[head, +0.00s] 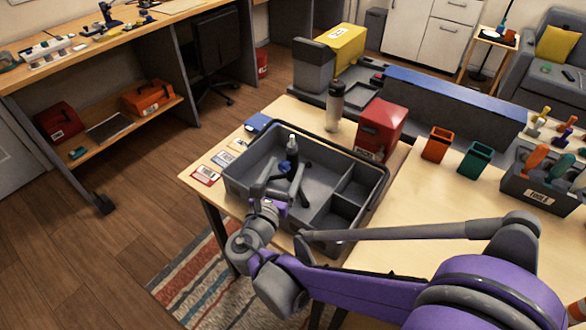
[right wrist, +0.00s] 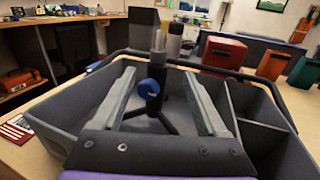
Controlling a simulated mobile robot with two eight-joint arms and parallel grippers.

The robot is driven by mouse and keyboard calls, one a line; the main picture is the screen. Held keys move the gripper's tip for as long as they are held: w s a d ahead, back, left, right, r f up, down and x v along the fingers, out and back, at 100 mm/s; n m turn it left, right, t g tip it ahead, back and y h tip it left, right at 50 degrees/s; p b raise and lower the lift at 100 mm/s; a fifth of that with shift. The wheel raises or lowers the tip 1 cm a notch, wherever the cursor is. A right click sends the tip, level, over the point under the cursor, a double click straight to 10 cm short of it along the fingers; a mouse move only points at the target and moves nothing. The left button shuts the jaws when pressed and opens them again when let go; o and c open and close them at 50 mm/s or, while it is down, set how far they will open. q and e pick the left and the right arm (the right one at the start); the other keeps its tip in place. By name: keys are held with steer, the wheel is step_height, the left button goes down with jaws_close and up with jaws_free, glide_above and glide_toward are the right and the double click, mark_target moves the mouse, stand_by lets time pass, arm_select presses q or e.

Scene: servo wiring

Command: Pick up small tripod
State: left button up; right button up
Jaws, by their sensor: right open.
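The small tripod (head: 292,148) stands upright in the large left compartment of the grey divided tray (head: 236,190). It is dark, with a blue knob and spread legs. In the right wrist view the tripod (right wrist: 153,92) shows between the two fingers, its legs partly hidden by the gripper's base. My right gripper (head: 286,172) is open and reaches over the tray's near side, a finger on each side of the tripod. In the right wrist view the gripper (right wrist: 160,72) has a gap on both sides of the post. My left gripper is not in view.
Orange (head: 437,145) and green (head: 475,160) cups stand to the right. Cards (head: 206,175) lie at the table's left edge.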

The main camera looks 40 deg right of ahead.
mark_target(290, 156)
steer(key=x, duration=0.7)
steer(key=shift+w+a+f+b, duration=0.15)
steer(key=shift+f+b, duration=0.15)
jaws_close()
stand_by(1.1)
